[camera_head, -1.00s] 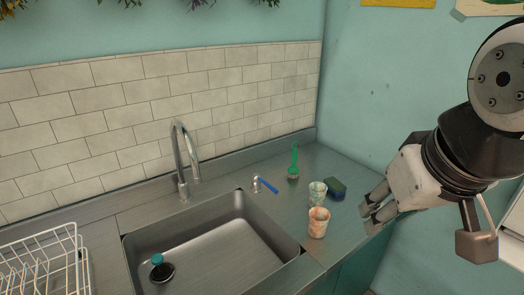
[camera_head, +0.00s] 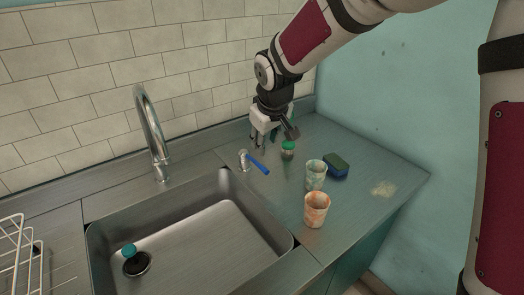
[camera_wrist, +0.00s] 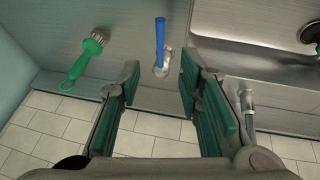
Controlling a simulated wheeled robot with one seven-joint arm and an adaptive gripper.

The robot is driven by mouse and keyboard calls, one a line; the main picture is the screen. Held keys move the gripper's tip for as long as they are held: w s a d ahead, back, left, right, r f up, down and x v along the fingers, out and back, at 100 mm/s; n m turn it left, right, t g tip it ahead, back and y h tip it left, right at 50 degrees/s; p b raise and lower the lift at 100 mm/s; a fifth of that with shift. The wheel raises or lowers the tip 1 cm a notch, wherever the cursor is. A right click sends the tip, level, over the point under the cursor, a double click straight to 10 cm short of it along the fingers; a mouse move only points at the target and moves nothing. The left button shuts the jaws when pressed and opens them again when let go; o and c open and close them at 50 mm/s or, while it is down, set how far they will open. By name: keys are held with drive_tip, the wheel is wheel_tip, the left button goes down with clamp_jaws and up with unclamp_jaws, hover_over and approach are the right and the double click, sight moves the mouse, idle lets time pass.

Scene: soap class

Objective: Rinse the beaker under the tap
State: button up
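Two cups stand upright on the counter right of the sink, a pale green marbled one (camera_head: 316,176) and an orange marbled one (camera_head: 317,211); I cannot tell which is the beaker. The curved metal tap (camera_head: 151,135) rises behind the sink (camera_head: 190,240). No water shows. A tap control with a blue lever (camera_head: 258,166) stands at the sink's back right corner; it also shows in the wrist view (camera_wrist: 160,42). My gripper (camera_head: 265,143) is open and empty above the back counter, behind the lever. In the wrist view, the lever's base appears between its fingertips (camera_wrist: 160,68).
A teal-topped stopper (camera_head: 132,260) is in the sink. A white wire rack (camera_head: 18,255) stands at left.

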sight(261, 166)
drive_tip(key=x, duration=1.3)
drive_tip(key=shift+w+f+p, duration=0.15)
drive_tip(key=shift+f+p, duration=0.2)
clamp_jaws()
